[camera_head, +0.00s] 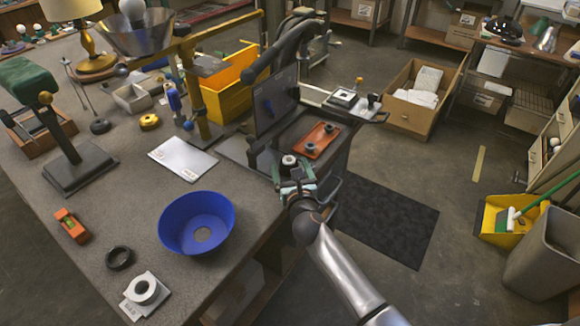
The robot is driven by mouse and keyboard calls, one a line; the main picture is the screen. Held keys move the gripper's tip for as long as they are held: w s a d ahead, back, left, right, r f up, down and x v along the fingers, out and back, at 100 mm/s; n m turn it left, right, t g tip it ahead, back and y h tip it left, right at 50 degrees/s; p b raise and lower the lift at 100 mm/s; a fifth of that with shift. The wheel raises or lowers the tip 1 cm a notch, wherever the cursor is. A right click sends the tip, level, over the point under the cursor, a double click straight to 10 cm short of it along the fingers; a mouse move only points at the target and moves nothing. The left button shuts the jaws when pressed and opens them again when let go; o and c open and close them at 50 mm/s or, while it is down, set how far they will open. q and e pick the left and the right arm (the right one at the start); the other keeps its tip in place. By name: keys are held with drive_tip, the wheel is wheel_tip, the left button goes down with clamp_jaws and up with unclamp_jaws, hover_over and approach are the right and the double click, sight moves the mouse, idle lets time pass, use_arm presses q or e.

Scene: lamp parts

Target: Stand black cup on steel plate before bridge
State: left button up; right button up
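A small dark cup-like part (289,162) with a pale ring top is at the right edge of the workbench, beside the black machine. My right gripper (292,179) reaches up to it from the lower right. Its fingertips are around or just in front of the part; I cannot tell whether they grip it. A pale flat plate (183,158) with a small red mark lies on the bench to the left. A dark arched arm (285,48) rises over the machine's upright panel and may be the bridge. My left gripper is not in view.
A blue bowl (197,223), a black ring (119,258) and an orange level (72,226) stand on the near bench. An orange tray (316,140) lies right of the machine panel. A brass post (190,85) and yellow bin (228,85) stand behind the plate.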

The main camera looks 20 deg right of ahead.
drive_tip(key=shift+o, duration=0.4)
drive_tip(key=shift+r, duration=0.15)
drive_tip(key=shift+s, duration=0.2)
drive_tip(key=p+v, duration=0.1)
drive_tip(key=v, duration=0.5)
drive_tip(key=shift+s, duration=0.3)
drive_tip(key=s+a+f+n+y, duration=0.1)
drive_tip(key=s+a+n+y, duration=0.15)
drive_tip(key=s+n, duration=0.65)
drive_tip(key=s+a+f+n+y, duration=0.1)
drive_tip(key=s+a+n+y, duration=0.2)
drive_tip(key=n, duration=1.2)
drive_tip(key=s+d+f+n+g, duration=0.2)
drive_tip(key=s+f+n+g, duration=0.1)
drive_tip(key=s+f+n, duration=0.4)
drive_tip(key=s+d+f+n+g+h, duration=0.1)
drive_tip(key=s+d+f+n+g, duration=0.1)
drive_tip(key=s+f+n, duration=0.5)
drive_tip(key=shift+d+f+n+g, duration=0.4)
drive_tip(key=shift+f+n+g, duration=0.4)
drive_tip(key=shift+f+g, duration=0.15)
